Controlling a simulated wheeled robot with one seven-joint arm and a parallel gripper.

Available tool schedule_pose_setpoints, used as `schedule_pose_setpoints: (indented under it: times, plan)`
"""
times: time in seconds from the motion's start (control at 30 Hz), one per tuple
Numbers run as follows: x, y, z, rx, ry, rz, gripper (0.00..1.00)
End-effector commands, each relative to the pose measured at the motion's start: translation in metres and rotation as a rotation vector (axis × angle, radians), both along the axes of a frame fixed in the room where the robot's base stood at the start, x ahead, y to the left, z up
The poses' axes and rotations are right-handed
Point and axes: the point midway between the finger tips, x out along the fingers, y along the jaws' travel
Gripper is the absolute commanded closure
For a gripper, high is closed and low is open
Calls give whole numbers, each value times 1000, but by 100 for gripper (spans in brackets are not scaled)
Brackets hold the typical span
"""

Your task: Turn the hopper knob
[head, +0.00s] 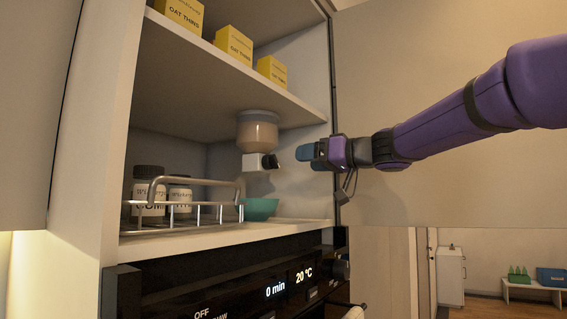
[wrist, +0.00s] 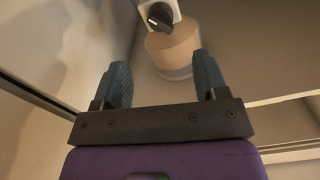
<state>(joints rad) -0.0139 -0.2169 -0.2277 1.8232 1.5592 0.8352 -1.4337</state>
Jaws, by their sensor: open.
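The hopper (head: 257,131) hangs under the shelf in the open cabinet, a clear container with brownish contents and a white outlet block below. Its black knob (head: 271,161) sticks out of the block's right side. In the wrist view the knob (wrist: 159,17) is at the top, beyond the fingertips, with the hopper (wrist: 172,52) below it in the picture. My gripper (head: 300,153) is to the right of the knob at about its height, apart from it. In the wrist view my gripper (wrist: 161,75) is open, with nothing between its two fingers.
Yellow boxes (head: 234,44) stand on the upper shelf (head: 215,85). A wire rack (head: 190,208) with white jars (head: 149,192) and a teal bowl (head: 260,209) are on the cabinet floor. An open door panel (head: 440,120) lies behind my arm. An oven (head: 230,285) is below.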

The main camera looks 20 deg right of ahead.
Motion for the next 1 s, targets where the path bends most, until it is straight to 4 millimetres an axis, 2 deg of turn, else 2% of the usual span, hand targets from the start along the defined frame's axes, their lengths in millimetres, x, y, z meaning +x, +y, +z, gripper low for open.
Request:
schedule_pose_setpoints:
  times: [0.13, 0.33, 0.8, 1.0]
  plan:
    - [0, -1, 0, -120, -87, -1, 34]
    - [8, 5, -1, -159, -114, 1, 34]
    - [70, 50, -1, -156, -112, 2, 34]
    - [85, 61, 0, -156, -114, 1, 34]
